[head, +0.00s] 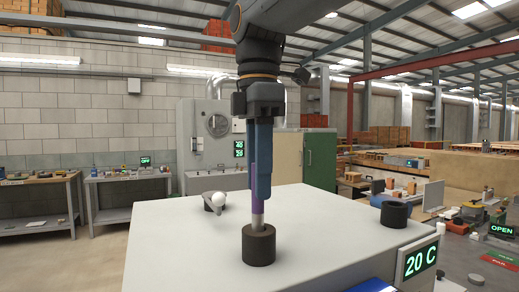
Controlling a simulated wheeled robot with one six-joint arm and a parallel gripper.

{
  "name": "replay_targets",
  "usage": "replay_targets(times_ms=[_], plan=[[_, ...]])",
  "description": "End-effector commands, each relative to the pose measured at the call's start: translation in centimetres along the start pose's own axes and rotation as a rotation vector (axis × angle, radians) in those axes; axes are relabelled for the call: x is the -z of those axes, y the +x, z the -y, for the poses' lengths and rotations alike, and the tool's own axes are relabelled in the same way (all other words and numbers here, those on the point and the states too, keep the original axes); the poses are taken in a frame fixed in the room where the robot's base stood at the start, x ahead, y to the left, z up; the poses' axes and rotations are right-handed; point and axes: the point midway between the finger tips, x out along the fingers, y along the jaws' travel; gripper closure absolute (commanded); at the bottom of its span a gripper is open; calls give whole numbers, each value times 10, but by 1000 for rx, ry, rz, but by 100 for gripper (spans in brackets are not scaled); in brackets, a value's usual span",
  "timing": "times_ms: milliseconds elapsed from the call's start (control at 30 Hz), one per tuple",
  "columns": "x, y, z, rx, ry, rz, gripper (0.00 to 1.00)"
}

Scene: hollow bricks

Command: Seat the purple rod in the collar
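My gripper (264,181) points straight down with its long blue fingers over the white-topped table. It is shut on the purple rod (259,204), which hangs upright; the nearer finger hides part of it. The rod has a silver-grey lower end (257,220). This end meets the top opening of a dark brown-black collar (258,247) at the table's near middle. I cannot tell how deep the end is inside, as the collar wall hides it.
A second dark ring (394,216) stands at the table's right edge. A display reading 20 C (420,258) is at the front right corner. The table (190,250) is bare elsewhere.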

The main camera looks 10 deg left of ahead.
Motion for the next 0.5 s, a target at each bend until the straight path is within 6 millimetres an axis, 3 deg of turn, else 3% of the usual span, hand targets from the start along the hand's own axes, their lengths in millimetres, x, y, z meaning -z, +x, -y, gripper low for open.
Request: replay_targets(times_ms=[233,500], plan=[[0,-46,-1,-2,-1,0,64],[0,-65,0,2,-1,0,64]])
